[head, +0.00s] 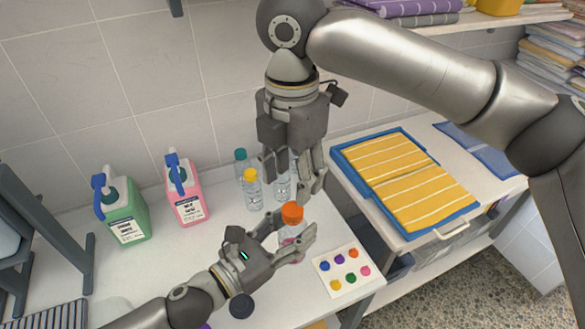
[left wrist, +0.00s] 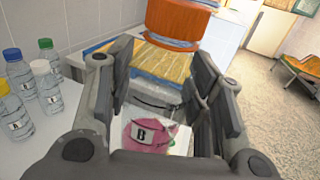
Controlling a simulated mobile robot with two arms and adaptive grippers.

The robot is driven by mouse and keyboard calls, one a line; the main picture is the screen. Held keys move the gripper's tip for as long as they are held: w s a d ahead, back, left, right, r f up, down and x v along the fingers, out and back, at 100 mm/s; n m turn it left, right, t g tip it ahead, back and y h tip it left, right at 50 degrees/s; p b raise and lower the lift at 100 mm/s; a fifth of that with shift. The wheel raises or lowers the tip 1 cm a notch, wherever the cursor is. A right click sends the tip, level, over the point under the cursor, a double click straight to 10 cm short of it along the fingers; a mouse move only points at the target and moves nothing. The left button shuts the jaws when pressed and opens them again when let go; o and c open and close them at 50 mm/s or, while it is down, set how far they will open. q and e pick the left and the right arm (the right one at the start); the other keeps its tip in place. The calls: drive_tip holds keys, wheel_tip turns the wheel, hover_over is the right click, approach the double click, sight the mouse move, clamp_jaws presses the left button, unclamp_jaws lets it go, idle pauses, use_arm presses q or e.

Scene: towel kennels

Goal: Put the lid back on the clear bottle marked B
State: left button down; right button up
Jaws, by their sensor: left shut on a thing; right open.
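The clear bottle marked B (left wrist: 150,135) stands between the fingers of my left gripper (head: 286,240), which is shut on it. Its B label and a pink patch show in the left wrist view. An orange lid (head: 292,213) is at the top of the bottle and also shows in the left wrist view (left wrist: 178,20). It looks in line with the neck, but I cannot tell whether it is fully seated. My right gripper (head: 292,180) is open and empty, pointing down just above the lid. The left fingers hide part of the bottle.
Several other capped bottles, including a yellow-capped one (head: 252,190), stand behind. Green (head: 125,212) and pink (head: 186,195) jugs stand to the left. A card with coloured dots (head: 343,270) lies at right front. A blue tray (head: 440,230) holds yellow striped towels. A dark disc (head: 241,305) lies near my left wrist.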

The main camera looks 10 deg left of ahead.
sight(293, 208)
drive_tip(key=n, duration=0.4)
drive_tip(key=shift+r+n, duration=0.15)
drive_tip(key=shift+n, duration=0.25)
drive_tip(key=n, duration=0.3)
drive_tip(key=shift+r+n, duration=0.1)
drive_tip(key=shift+n, duration=0.3)
drive_tip(key=shift+f, duration=4)
